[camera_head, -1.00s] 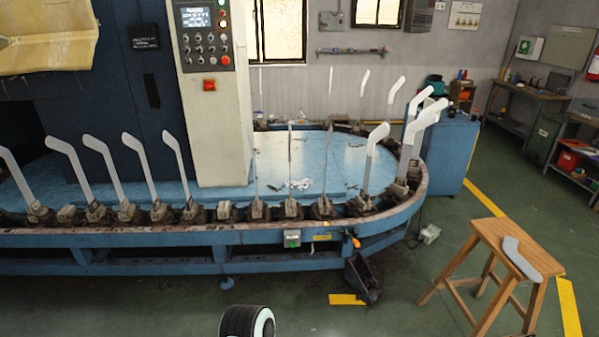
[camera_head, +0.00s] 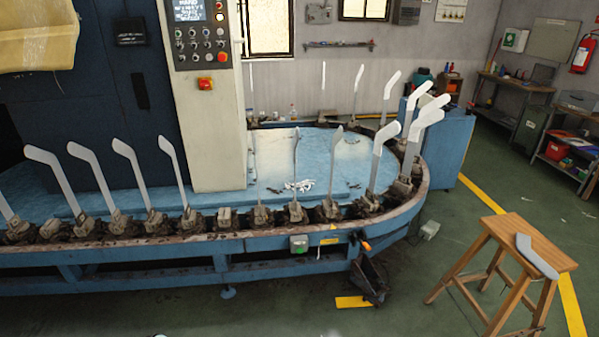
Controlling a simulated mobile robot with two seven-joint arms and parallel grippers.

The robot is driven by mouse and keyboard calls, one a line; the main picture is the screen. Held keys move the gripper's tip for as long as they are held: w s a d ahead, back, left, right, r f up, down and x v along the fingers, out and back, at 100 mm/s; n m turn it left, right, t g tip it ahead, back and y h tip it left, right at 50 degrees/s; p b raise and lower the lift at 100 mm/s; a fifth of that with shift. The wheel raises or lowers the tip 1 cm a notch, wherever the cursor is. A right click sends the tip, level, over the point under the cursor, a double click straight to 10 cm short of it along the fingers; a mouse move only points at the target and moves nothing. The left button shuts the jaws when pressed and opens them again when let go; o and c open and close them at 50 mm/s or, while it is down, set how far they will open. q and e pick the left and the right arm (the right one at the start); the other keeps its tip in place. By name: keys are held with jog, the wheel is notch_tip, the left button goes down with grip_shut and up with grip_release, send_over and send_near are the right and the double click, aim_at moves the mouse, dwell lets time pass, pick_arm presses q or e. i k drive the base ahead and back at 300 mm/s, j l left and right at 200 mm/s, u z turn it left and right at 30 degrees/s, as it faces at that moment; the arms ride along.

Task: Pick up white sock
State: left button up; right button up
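A pale grey-white sock-shaped piece (camera_head: 537,257) lies bent on the seat of a wooden stool (camera_head: 500,232) at the lower right. It is the only such piece lying loose on the stool. Neither of my grippers is in view. Only tiny pale bits show at the bottom edge, and I cannot tell what they are.
A blue boarding machine (camera_head: 230,255) with several upright white leg forms (camera_head: 127,160) around its curved rail fills the left and middle. A blue cabinet (camera_head: 455,150) stands behind it. Workbenches (camera_head: 515,85) stand at the far right.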

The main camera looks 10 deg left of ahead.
aim_at(523, 241)
jog(key=z, duration=1.4)
jog(key=i+l+u, duration=0.15)
jog(key=i+l, duration=0.3)
jog(key=i+l+u, duration=0.15)
jog(key=i+l, duration=0.25)
jog(key=i+l+u, duration=0.15)
jog(key=i+l, duration=0.25)
jog(key=l, duration=0.25)
